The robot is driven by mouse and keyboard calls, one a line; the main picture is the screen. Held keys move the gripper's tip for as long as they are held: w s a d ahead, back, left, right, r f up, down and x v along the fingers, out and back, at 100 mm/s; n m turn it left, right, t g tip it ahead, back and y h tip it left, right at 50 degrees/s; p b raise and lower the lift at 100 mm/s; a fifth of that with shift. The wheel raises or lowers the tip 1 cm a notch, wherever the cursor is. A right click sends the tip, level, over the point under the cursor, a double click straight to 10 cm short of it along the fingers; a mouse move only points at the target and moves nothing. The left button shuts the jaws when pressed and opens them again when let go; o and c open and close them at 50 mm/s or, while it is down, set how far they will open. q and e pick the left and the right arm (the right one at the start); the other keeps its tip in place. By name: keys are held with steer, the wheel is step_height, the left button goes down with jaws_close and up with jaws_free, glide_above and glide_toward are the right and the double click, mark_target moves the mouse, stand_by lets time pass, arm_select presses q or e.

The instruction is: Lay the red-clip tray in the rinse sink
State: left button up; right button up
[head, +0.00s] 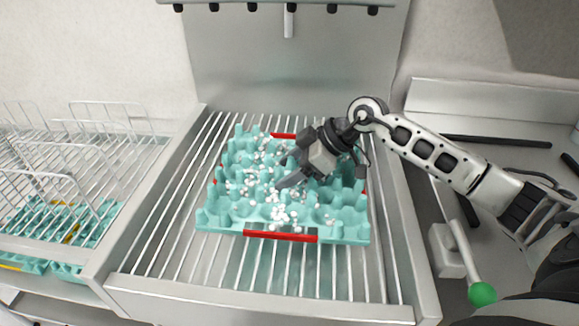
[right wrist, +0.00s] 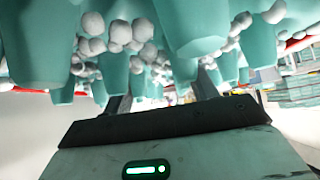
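The teal red-clip tray (head: 208,220) lies flat on the metal bars of a walled basin (head: 150,285) in the head view. Red clips (head: 280,236) show on its front edge, with more red at its back and sides. Clusters of small white balls cover its posts. My right gripper (head: 285,170) reaches in from the right over the middle of the tray, with its fingers apart among the posts. In the right wrist view the tray's posts (right wrist: 195,30) and white balls fill the upper part, and the fingertips are partly hidden. My left gripper is not in view.
Wire racks (head: 40,175) stand at the left, with teal trays (head: 85,215) bearing yellow clips below them. A metal panel with a row of black nozzles (head: 290,8) rises behind the basin. A lever with a green knob (head: 482,293) stands at the right.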

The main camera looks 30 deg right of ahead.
steer(key=o, duration=0.4)
steer(key=shift+c, duration=0.2)
steer(key=shift+r, duration=0.15)
arm_select(q)
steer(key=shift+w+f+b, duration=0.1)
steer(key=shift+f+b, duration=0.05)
steer(key=shift+b, duration=0.45)
arm_select(e)
steer(key=v, duration=1.2)
steer(key=shift+s, duration=0.1)
